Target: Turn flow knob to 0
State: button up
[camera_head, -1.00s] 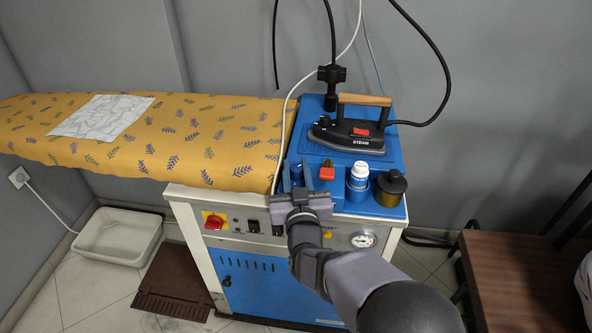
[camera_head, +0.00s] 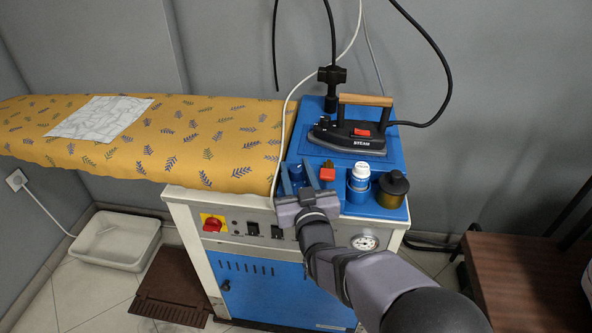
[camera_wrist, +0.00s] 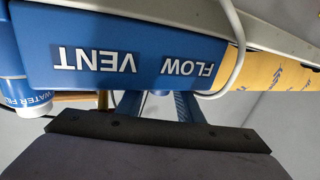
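The flow knob (camera_head: 297,173) looks like the dark blue knob at the left of the blue top's front part, partly hidden by my gripper. Its FLOW label (camera_wrist: 185,70) shows upside down on the blue front edge in the wrist view, beside the VENT label. The knob's pointer and scale cannot be read. My gripper (camera_head: 299,178) reaches over the front edge, with its two blue-grey fingers apart on either side of the blue knob. Whether they touch it cannot be told. In the wrist view the fingers (camera_wrist: 157,102) are also apart, with their tips hidden.
A red knob (camera_head: 327,175) sits just right of my gripper. The steam iron (camera_head: 350,130) rests behind. A white cable (camera_head: 284,150) runs close on the left, beside the yellow ironing board (camera_head: 200,150).

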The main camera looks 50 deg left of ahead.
aim_at(294, 174)
jog(key=shift+b+v, duration=0.55)
jog(key=shift+v, duration=3.1)
jog(key=a+m+t, duration=0.1)
jog(key=r+m+t+h, duration=0.1)
jog(key=shift+s+a+r+t+p, duration=0.15)
jog(key=shift+s+a+t+p, duration=0.15)
jog(key=shift+a+t+p, duration=0.1)
jog(key=shift+s+f+m+t+h, duration=0.3)
jog(key=shift+s+m+t+h, duration=0.15)
jog(key=shift+m+t+h, duration=0.3)
jog(key=shift+s+f+m+t+h, duration=0.25)
jog(key=shift+s+m+t+h, duration=0.15)
jog(key=shift+m+t+h, duration=0.35)
jog(key=shift+p+x, duration=0.55)
jog(key=shift+x, duration=3.1)
jog(key=shift+f, duration=0.1)
jog(key=shift+c, duration=0.2)
jog(key=shift+n, duration=0.3)
jog(key=c, duration=0.7)
